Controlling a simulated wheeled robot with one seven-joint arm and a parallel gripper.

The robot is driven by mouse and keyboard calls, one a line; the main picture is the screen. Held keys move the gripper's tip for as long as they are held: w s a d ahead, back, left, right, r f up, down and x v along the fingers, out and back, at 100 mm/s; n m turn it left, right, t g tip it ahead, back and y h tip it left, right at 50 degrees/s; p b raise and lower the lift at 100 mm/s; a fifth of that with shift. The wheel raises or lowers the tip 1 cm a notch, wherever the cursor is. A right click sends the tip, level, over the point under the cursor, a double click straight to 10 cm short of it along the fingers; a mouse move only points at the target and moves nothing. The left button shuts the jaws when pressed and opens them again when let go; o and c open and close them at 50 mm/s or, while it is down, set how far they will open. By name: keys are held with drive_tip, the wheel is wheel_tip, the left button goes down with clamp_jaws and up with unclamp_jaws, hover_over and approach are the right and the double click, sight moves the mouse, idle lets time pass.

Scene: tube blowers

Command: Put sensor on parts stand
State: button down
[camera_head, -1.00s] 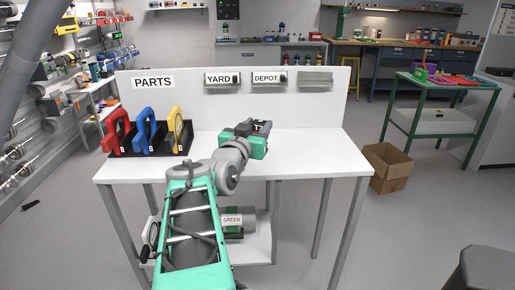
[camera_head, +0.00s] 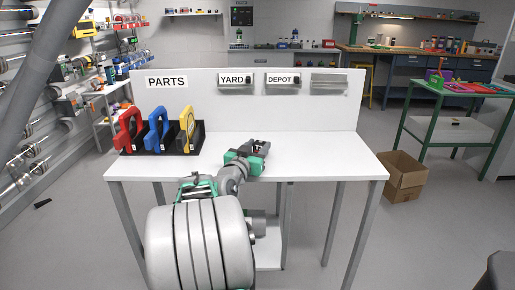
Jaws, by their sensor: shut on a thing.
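The parts stand is the black rack (camera_head: 202,140) at the left of the white table, under the PARTS sign. It holds red (camera_head: 129,128), blue (camera_head: 158,129) and yellow (camera_head: 187,122) upright pieces side by side. My gripper (camera_head: 258,148) is above the middle of the table, to the right of the rack and apart from it. It is shut on a small dark thing with a pale marking, apparently the sensor (camera_head: 259,146). The gripper hides much of this thing, and its label is not readable.
The white table (camera_head: 320,160) is clear on its right half. A back panel (camera_head: 210,99) carries the YARD (camera_head: 231,79) and DEPOT (camera_head: 278,79) holders and a plain grey holder (camera_head: 329,81). A cardboard box (camera_head: 404,177) stands on the floor at right.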

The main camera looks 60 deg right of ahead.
drive_tip(key=shift+f, duration=0.2)
drive_tip(key=c, duration=0.8)
unclamp_jaws()
drive_tip(key=shift+r, duration=0.1)
drive_tip(key=shift+r, duration=0.3)
drive_tip(key=a, duration=0.8)
drive_tip(key=s+a, duration=0.1)
drive_tip(key=a, duration=0.3)
drive_tip(key=shift+f, duration=0.15)
